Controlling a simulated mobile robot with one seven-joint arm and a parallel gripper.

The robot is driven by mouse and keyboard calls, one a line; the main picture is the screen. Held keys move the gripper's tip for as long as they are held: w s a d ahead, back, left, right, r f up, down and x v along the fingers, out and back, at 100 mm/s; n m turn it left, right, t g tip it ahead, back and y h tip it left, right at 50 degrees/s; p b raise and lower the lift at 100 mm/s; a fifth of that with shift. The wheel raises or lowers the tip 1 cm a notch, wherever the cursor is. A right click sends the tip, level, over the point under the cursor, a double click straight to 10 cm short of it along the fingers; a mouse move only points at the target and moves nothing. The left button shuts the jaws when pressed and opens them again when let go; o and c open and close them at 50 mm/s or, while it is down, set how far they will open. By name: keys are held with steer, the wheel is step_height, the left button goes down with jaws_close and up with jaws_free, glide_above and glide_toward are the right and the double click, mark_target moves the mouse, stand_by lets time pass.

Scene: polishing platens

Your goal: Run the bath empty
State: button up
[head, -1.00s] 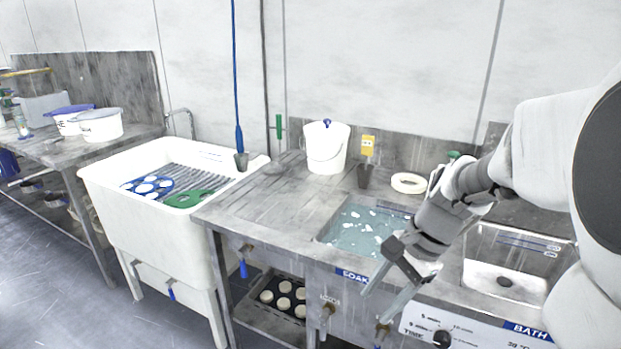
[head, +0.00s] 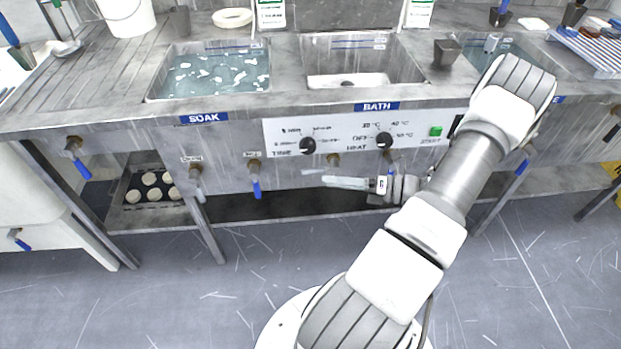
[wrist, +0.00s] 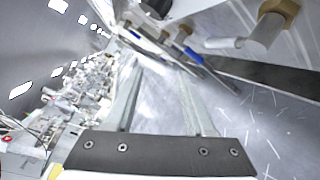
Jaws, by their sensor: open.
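The bath is a steel basin (head: 405,62) behind the BATH label (head: 377,106). A dark drain hole shows in its pale floor; whether shallow liquid lies there I cannot tell. A brass valve (head: 333,158) sits under the control panel below the bath. My gripper (head: 322,178) is open at the panel's lower edge, near this valve, with its fingers pointing left. In the wrist view, my open gripper (wrist: 158,110) has nothing between its fingers.
The soak basin (head: 215,75) at left holds bluish liquid with white flecks. Its blue-levered valve (head: 256,183) hangs left of my gripper. The control panel (head: 350,131) with two knobs and a green button is just above. A dark cup (head: 445,53) stands right of the bath.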

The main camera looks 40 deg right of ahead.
mark_target(311, 174)
steer(key=s+d+f+m+t+h+b, duration=0.2)
steer(key=s+d+f+m+t+h, duration=0.35)
steer(key=f+m, duration=0.35)
steer(key=shift+h, duration=0.35)
steer(key=b+x, duration=0.3)
steer(key=x, duration=1.4)
steer(key=shift+w+a+b, duration=0.25)
steer(key=shift+w+b, duration=0.05)
steer(key=shift+b, duration=0.1)
jaws_close()
